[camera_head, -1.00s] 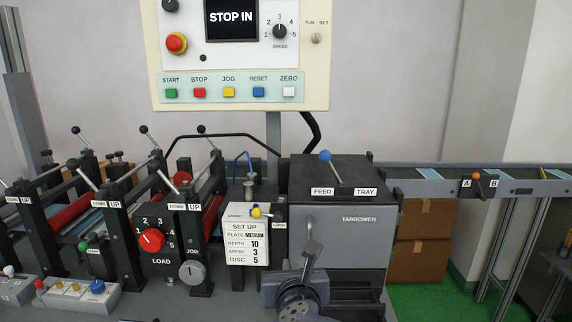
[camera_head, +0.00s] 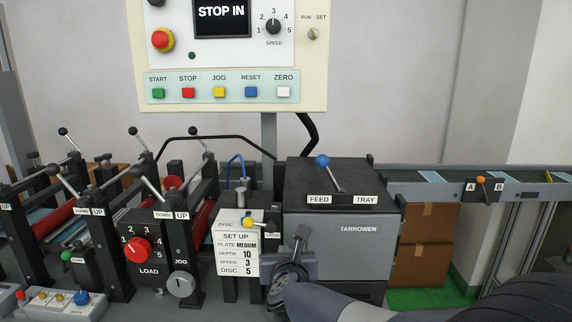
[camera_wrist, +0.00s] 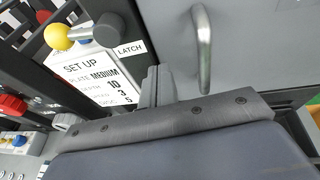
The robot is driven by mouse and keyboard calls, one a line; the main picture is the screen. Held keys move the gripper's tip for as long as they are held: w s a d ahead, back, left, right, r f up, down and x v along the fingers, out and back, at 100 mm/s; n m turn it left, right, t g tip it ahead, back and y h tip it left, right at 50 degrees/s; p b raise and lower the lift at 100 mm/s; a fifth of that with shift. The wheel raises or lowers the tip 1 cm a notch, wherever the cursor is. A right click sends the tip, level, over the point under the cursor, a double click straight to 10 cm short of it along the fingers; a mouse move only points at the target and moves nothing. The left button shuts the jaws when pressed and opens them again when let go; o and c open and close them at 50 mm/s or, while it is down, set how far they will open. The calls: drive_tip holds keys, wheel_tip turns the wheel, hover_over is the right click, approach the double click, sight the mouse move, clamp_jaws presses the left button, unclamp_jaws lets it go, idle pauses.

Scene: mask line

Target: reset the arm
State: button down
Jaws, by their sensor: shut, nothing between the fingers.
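My gripper (camera_head: 290,268) is in front of the grey TARROWEN cabinet (camera_head: 358,255), by its door handle. My dark arm reaches in from the lower right. In the wrist view my gripper's pale fingers (camera_wrist: 157,88) are together and empty, above the dark gripper body. They point towards the gap between the SET UP card and the cabinet door. The bent metal door handle (camera_wrist: 203,50) is to their right, apart from them in the picture. My gripper hides the cabinet's lower left front.
The SET UP card (camera_head: 237,249) with a yellow-knobbed lever (camera_head: 248,223) is just left. A blue-knobbed FEED TRAY lever (camera_head: 322,161) stands on the cabinet. The LOAD dial (camera_head: 137,250) and JOG knob (camera_head: 181,285) are further left. The control panel (camera_head: 310,85) hangs above.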

drive_tip(key=s+r+n+p, duration=0.1)
drive_tip(key=s+r, duration=0.3)
drive_tip(key=s, duration=1.1)
drive_tip(key=shift+s+y+p, duration=0.15)
drive_tip(key=shift+y+p, duration=0.25)
drive_tip(key=shift+p, duration=0.15)
drive_tip(key=shift+r, duration=0.15)
